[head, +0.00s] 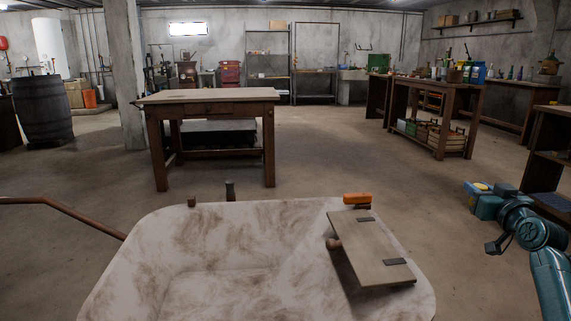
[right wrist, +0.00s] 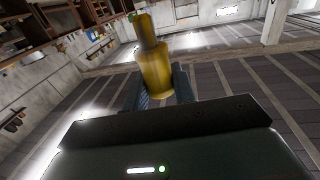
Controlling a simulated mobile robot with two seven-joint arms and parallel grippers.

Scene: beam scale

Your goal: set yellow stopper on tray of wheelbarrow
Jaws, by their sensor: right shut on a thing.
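The yellow stopper (right wrist: 154,70) is between the two fingers of my right gripper (right wrist: 158,85) in the right wrist view, with a narrower dark part beyond its yellow body. In the head view, my right gripper (head: 482,194) is at the right, over the floor, with a small patch of the yellow stopper (head: 481,186) showing. It is shut on the stopper, clear of the wheelbarrow to its left. The wheelbarrow tray (head: 190,250), pale with reddish-brown stains, fills the lower middle of the head view. My left gripper is not in view.
A wooden board (head: 365,245) with two dark strips lies across the tray's right side. An orange block (head: 357,198), a dark upright piece (head: 230,190) and a small brown piece (head: 191,202) are along the far rim. A wooden table (head: 208,97) stands beyond; open floor lies between.

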